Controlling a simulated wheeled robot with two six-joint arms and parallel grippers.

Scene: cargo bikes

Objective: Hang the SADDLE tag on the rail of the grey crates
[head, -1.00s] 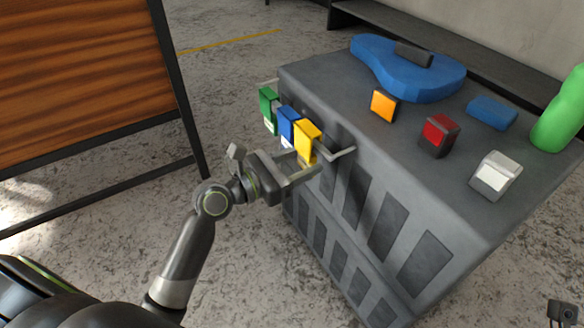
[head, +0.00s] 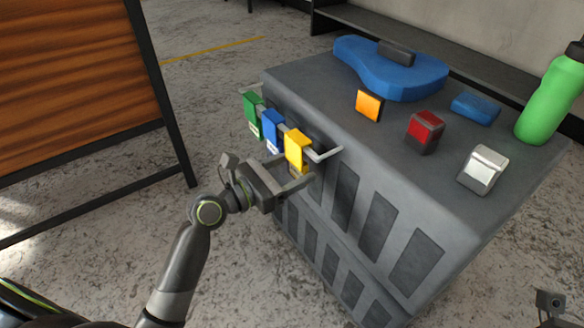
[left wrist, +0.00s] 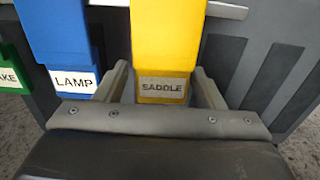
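The yellow SADDLE tag (head: 296,149) hangs on the pale rail (head: 327,155) at the side of the grey crates (head: 400,190). It is the tag nearest the rail's near end, and its label is readable in the left wrist view (left wrist: 162,87). My left gripper (head: 298,181) is open just below and in front of this tag. In the left wrist view, its two fingers (left wrist: 164,88) stand either side of the tag's lower part, apart from it. The blue LAMP tag (head: 272,131) and a green tag (head: 253,115) hang farther along the rail.
On the crate top lie a blue saddle-shaped piece (head: 390,75), an orange block (head: 369,105), a red lamp (head: 425,131), a white lamp (head: 483,169), a small blue piece (head: 475,108) and a green bottle (head: 550,98). A wooden board (head: 65,70) stands at the left.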

